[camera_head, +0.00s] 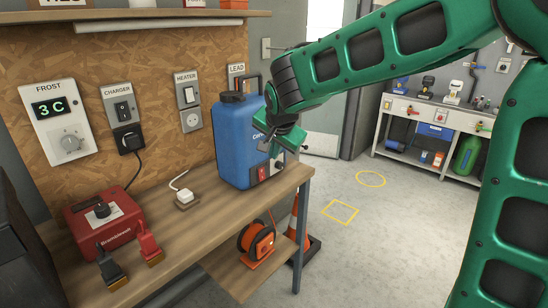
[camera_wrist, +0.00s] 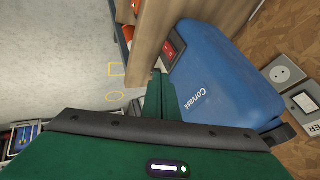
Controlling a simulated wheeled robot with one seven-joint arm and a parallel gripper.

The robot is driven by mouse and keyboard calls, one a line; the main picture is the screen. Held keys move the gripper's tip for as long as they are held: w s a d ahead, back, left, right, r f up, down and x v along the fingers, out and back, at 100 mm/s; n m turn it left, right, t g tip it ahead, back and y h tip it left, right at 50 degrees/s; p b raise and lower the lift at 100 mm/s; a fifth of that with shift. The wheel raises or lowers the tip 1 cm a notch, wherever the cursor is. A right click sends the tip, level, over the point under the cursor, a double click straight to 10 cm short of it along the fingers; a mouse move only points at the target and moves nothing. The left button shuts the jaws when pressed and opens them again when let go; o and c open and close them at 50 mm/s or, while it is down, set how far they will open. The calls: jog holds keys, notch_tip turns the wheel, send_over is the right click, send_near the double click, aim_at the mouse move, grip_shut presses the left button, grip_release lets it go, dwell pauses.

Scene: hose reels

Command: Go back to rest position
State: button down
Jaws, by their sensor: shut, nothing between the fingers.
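My gripper (camera_head: 268,148) is at the end of my green arm, in front of the right side of a blue canister labelled Corvask (camera_head: 232,140) on the wooden bench. In the wrist view my gripper (camera_wrist: 160,82) has its fingers together with nothing between them. The blue canister (camera_wrist: 235,90) fills the right of that view, with a red rocker switch (camera_wrist: 169,50) near the fingertips. I cannot tell whether the fingers touch the canister.
The bench (camera_head: 180,225) also holds a red charger (camera_head: 103,222) with clamps and a white plug (camera_head: 184,197). An orange hose reel (camera_head: 257,241) sits on a lower shelf. Wall switches are behind. Open floor with yellow markings (camera_head: 341,211) lies right, before a far workbench (camera_head: 440,108).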

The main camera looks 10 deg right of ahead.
jog(key=shift+d, duration=0.15)
jog(key=s+d+f+n+g+h, duration=0.1)
jog(key=s+d+g, duration=0.1)
jog(key=s+d, duration=0.65)
jog(key=s+d+f+g, duration=0.2)
jog(key=s+d, duration=0.6)
jog(key=d, duration=0.2)
jog(key=s+d+f+n+g+y, duration=0.1)
jog(key=s+d+f, duration=0.1)
jog(key=s, duration=0.9)
jog(key=s+d+f+n+g+y, duration=0.1)
jog(key=s+d+f+g, duration=0.1)
jog(key=s, duration=1)
jog(key=shift+d+f, duration=0.25)
jog(key=shift+d, duration=0.05)
